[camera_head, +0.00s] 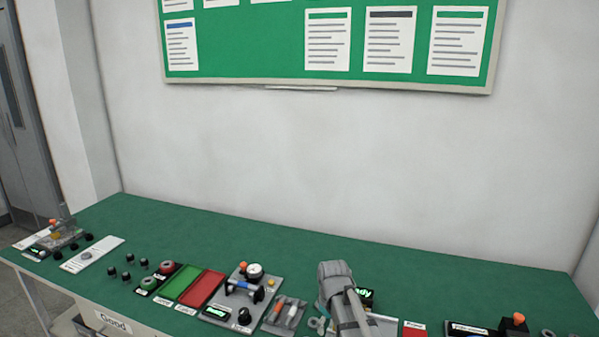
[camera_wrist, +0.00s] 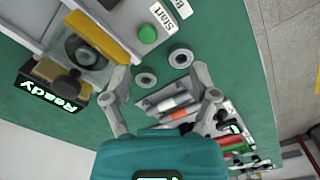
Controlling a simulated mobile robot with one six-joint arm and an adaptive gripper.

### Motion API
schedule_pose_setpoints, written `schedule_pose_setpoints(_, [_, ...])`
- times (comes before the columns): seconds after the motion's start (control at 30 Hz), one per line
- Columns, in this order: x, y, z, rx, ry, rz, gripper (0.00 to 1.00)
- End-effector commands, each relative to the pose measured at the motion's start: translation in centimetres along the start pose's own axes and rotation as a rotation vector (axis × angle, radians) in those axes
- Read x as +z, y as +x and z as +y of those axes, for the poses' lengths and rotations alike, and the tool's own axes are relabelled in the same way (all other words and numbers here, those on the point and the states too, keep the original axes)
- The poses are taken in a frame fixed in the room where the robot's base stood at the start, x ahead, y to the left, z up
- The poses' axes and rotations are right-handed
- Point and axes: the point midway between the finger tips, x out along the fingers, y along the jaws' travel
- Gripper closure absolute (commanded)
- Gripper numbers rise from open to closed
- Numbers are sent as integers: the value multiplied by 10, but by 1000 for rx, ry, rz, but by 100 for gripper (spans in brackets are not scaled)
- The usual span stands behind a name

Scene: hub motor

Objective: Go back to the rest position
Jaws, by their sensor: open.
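My gripper (camera_wrist: 163,78) shows in the wrist view with its two grey fingers spread wide and nothing between the tips. It is over the green bench, beside a machine with a "Ready" display (camera_wrist: 48,98). Two grey rings (camera_wrist: 146,80) (camera_wrist: 181,58) lie on the bench beyond the fingertips. A tray of tools (camera_wrist: 165,100) lies behind the right finger, partly covered by it. In the head view my grey arm (camera_head: 338,285) reaches over the bench right of the tool tray (camera_head: 284,314); the fingers cannot be made out there.
The green bench (camera_head: 190,222) carries a gauge station (camera_head: 238,295), red (camera_head: 203,288) and green (camera_head: 180,283) trays, and several black parts at the left. More devices stand at the right (camera_head: 510,325). The bench's back strip is clear, before a white wall with a green board (camera_head: 240,45).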

Motion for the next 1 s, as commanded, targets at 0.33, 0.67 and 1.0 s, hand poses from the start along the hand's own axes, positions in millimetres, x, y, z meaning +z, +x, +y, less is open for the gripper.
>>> schedule_pose_setpoints(0.33, [127, 20, 1, 0, 519, 0, 24])
schedule_pose_setpoints(0.67, [143, 21, 2, 0, 620, 0, 24])
schedule_pose_setpoints(1.0, [142, 21, 1, 0, 617, 0, 24])
